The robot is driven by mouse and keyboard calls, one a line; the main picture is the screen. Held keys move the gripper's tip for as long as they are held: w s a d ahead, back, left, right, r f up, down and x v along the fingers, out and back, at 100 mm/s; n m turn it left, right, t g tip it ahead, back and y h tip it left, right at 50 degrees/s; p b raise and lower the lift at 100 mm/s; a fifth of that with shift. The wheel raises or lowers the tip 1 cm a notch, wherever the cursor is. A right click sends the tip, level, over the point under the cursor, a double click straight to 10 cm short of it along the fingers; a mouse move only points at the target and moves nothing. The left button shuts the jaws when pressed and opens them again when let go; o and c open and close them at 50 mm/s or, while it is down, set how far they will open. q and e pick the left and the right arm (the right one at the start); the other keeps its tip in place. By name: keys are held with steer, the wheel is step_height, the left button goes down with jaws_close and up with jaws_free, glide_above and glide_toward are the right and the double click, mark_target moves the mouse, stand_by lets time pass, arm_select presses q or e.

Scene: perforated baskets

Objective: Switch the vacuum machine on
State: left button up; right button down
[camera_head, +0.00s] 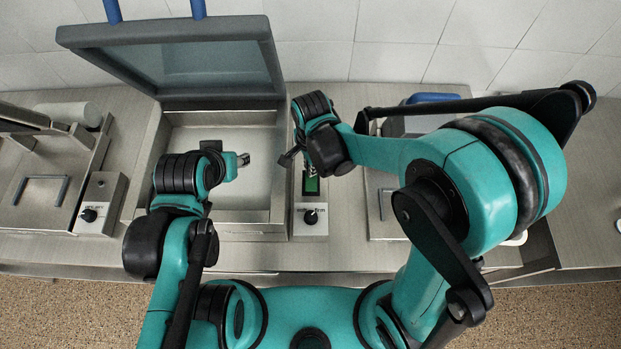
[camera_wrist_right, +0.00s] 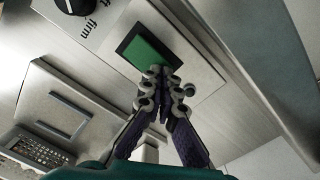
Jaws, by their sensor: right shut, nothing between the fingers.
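The vacuum machine (camera_head: 275,185) stands in the middle of the counter with its grey-framed lid (camera_head: 190,60) raised. On its right side is a control strip with a green panel (camera_head: 311,185) and a black knob (camera_head: 310,217). My right gripper (camera_head: 287,158) is shut and empty beside the strip's upper part. In the right wrist view its fingertips (camera_wrist_right: 165,88) overlap the lower edge of the green panel (camera_wrist_right: 148,53); contact cannot be told. The knob (camera_wrist_right: 75,5) is partly cut off there. My left gripper (camera_head: 243,160) hangs over the open chamber; its finger opening is unclear.
Another steel device with a knob (camera_head: 89,215) stands at the left, with a white roll (camera_head: 70,112) behind it. More equipment (camera_head: 385,200) at the right is partly hidden by my right arm. A tiled wall (camera_head: 310,45) closes off the back.

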steer(key=shift+f+b, duration=0.3)
steer(key=shift+f, duration=0.15)
steer(key=shift+r, duration=0.2)
steer(key=shift+r+p, duration=2.65)
steer(key=shift+r, duration=0.75)
